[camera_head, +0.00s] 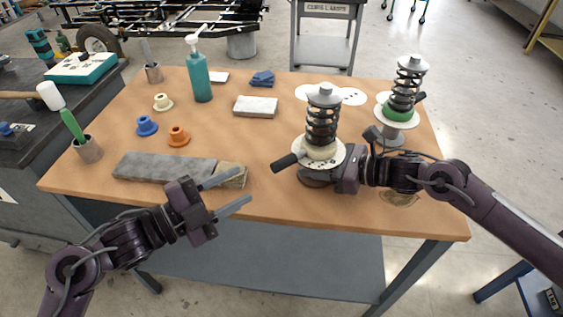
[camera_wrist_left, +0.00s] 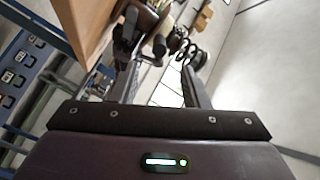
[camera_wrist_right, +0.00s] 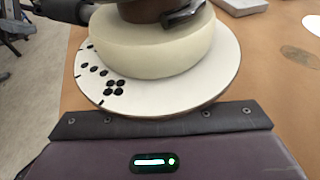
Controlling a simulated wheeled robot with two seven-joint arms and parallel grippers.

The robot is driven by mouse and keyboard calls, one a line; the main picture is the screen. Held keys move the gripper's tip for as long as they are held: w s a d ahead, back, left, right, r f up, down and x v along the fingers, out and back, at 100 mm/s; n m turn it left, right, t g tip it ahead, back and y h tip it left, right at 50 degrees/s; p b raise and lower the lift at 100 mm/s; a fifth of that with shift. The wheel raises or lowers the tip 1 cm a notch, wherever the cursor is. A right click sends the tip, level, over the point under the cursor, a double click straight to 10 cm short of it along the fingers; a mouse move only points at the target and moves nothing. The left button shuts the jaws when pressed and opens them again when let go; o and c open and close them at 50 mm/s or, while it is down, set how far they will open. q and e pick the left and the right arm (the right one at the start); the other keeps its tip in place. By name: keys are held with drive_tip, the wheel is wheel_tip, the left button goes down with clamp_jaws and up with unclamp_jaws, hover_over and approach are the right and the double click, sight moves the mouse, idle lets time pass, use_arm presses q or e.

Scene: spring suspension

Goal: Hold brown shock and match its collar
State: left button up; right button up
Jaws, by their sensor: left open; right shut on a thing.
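The front shock (camera_head: 322,120) stands upright at the table's front right, with a dark spring, grey cap and cream collar (camera_head: 321,148). The right wrist view shows its cream collar (camera_wrist_right: 150,50) and a brown part (camera_wrist_right: 160,10) above. Under the collar is a white dial plate (camera_head: 335,160) with black dots. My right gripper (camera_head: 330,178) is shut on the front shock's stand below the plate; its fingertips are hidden. My left gripper (camera_head: 245,187) is open and empty at the front edge. Loose collars are cream (camera_head: 163,103), blue (camera_head: 147,126) and orange (camera_head: 178,137).
A second shock (camera_head: 404,90) with a green collar stands behind right. A grey block (camera_head: 165,168) lies along the front left, near my left gripper. A teal bottle (camera_head: 199,80), a pale block (camera_head: 256,107) and a cup with a brush (camera_head: 88,150) stand around. The middle is clear.

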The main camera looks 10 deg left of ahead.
sight(273, 169)
use_arm(q)
drive_tip(key=x, duration=1.1)
drive_tip(key=shift+c, duration=0.2)
clamp_jaws()
